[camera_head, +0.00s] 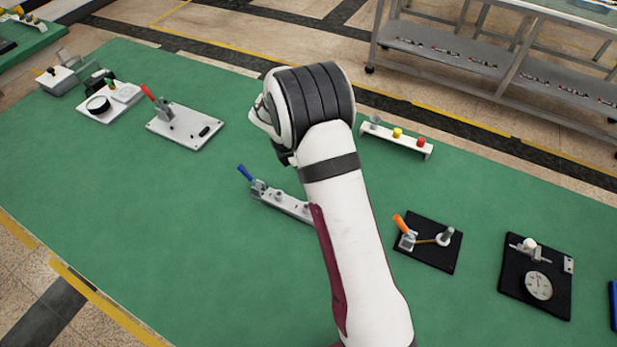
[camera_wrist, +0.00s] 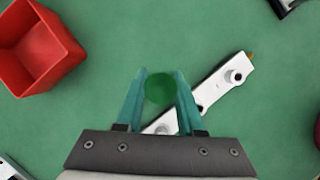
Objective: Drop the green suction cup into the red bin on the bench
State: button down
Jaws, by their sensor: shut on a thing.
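The green suction cup (camera_wrist: 158,89) sits between the two teal fingers of my gripper (camera_wrist: 160,74) in the wrist view. The fingers are shut on it from both sides. The red bin (camera_wrist: 38,50) is at the upper left of the wrist view, open at the top, to the left of the cup and apart from it. A white bar (camera_wrist: 224,84) with round holes or pegs passes below the fingers and is partly hidden by them. In the head view, my arm hides the gripper and the cup, and I do not see the bin.
The green bench (camera_head: 130,200) also holds a white strip with a blue-handled clamp (camera_head: 285,203), a rack with yellow and red pieces (camera_head: 395,142), a black plate with an orange-handled clamp (camera_head: 442,258) and a gauge plate (camera_head: 520,295). The left front is clear.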

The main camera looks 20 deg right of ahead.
jog(key=s+d+r, duration=0.6)
jog(key=d, duration=0.2)
jog(key=w+d+r+n+t+y, duration=0.1)
jog(key=w+d+n+t+y, duration=0.15)
jog(key=w+n, duration=0.7)
jog(key=w+d+r+n+t+y, duration=0.2)
jog(key=w+d+n+y, duration=0.3)
jog(key=n, duration=0.8)
jog(key=shift+h, duration=0.65)
jog(key=w+a+f, duration=0.2)
jog(key=w+a, duration=0.1)
jog(key=w+a+f, duration=0.2)
jog(key=w+a, duration=0.1)
jog(key=a, duration=0.1)
jog(key=w+a+f, duration=0.2)
jog(key=a+f, duration=0.1)
jog(key=shift+w+a+f, duration=0.1)
jog(key=shift+w+a, duration=0.05)
jog(key=shift+w, duration=0.25)
notch_tip(320, 180, down, 4)
jog(key=shift+r+g, duration=0.1)
jog(key=shift+g, duration=0.15)
